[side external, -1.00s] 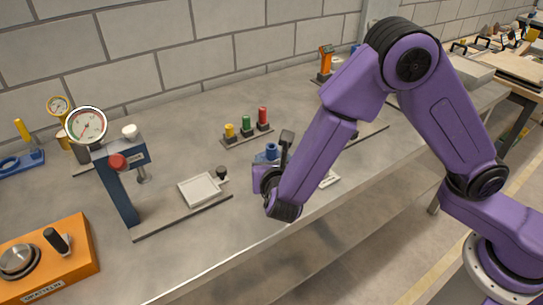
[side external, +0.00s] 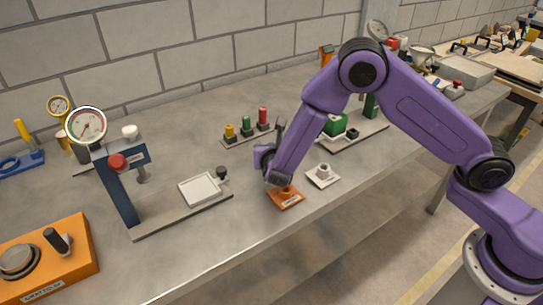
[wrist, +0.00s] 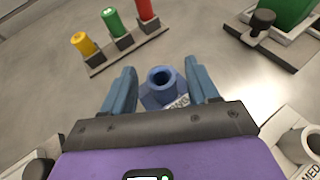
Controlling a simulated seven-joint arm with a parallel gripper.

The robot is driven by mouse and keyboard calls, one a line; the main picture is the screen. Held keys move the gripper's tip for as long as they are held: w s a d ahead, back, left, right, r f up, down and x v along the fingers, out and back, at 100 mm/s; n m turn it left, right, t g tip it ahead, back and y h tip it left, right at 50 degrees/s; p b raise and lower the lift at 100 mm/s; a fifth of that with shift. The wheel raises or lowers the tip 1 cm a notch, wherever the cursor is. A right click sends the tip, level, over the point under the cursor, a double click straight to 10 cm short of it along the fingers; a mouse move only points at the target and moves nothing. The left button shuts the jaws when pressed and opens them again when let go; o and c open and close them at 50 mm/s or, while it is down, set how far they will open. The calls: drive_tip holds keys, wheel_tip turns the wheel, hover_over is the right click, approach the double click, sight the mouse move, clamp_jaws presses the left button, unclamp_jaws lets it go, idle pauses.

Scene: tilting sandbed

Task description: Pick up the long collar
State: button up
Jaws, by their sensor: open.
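My gripper (wrist: 162,92) is open, its two blue fingers on either side of a blue collar (wrist: 160,80) in the wrist view. In the side view my gripper (side external: 268,165) hides the blue collar. A white collar (side external: 322,172) stands on a square base to the right; its label ends in "MED" in the wrist view (wrist: 308,145). An orange collar (side external: 287,193) stands nearer the bench edge.
A rack (side external: 247,137) with yellow, green and red cylinders stands behind. A press with a dial gauge (side external: 118,165) and white plate (side external: 201,188) is to the left. A green-bodied fixture (side external: 335,125) is behind right. An orange box (side external: 45,262) sits far left.

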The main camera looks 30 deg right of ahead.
drive_tip(key=shift+x, duration=1.55)
drive_tip(key=shift+s, duration=0.1)
drive_tip(key=c, duration=1)
drive_tip(key=shift+c, duration=0.2)
drive_tip(key=shift+r, duration=0.15)
